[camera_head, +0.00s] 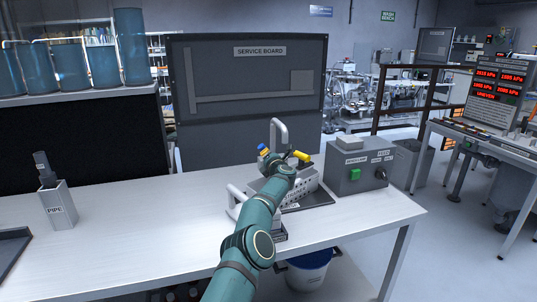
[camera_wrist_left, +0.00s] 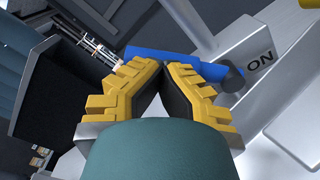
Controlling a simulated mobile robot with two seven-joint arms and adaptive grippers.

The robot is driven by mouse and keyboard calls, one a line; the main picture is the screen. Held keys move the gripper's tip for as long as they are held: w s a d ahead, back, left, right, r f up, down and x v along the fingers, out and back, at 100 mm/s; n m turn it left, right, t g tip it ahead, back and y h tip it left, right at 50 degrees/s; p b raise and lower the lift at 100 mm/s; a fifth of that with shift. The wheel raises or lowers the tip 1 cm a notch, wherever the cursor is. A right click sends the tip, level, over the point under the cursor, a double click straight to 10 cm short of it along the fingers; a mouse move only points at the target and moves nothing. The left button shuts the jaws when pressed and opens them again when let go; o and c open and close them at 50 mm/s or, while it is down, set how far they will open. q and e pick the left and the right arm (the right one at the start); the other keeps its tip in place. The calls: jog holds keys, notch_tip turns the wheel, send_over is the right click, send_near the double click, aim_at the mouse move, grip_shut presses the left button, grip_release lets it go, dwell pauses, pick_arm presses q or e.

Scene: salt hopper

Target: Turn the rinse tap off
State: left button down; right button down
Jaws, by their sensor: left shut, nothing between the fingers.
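The grey gooseneck spout (camera_head: 280,132) of the tap stands behind the sink unit on the bench. A blue lever (camera_wrist_left: 165,57) runs across the left wrist view to a dark round pivot, with the word ON on the pale surface beside it. The lever's blue end (camera_head: 262,147) shows small in the head view. My left gripper (camera_wrist_left: 164,68) is shut and empty, its yellow fingertips at the lever's near edge. I cannot tell whether they touch it. A yellow bar-shaped part (camera_head: 302,156) is right of the spout. My right gripper is not in view.
A grey box with a green button (camera_head: 355,174) stands right of the sink. A PIPE holder (camera_head: 58,206) stands on the left of the white bench (camera_head: 140,225), with clear bench between. The service board (camera_head: 250,75) rises behind. A bucket (camera_head: 308,270) is below.

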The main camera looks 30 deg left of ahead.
pick_arm(q)
jog(key=shift+s+a+f+n, duration=0.15)
jog(key=shift+s+a+n, duration=0.1)
jog(key=shift+a+n, duration=0.15)
dwell(0.3)
jog(key=shift+c, duration=2)
grip_release()
jog(key=o, duration=0.4)
jog(key=shift+w+d, duration=0.1)
jog(key=shift+w, duration=0.05)
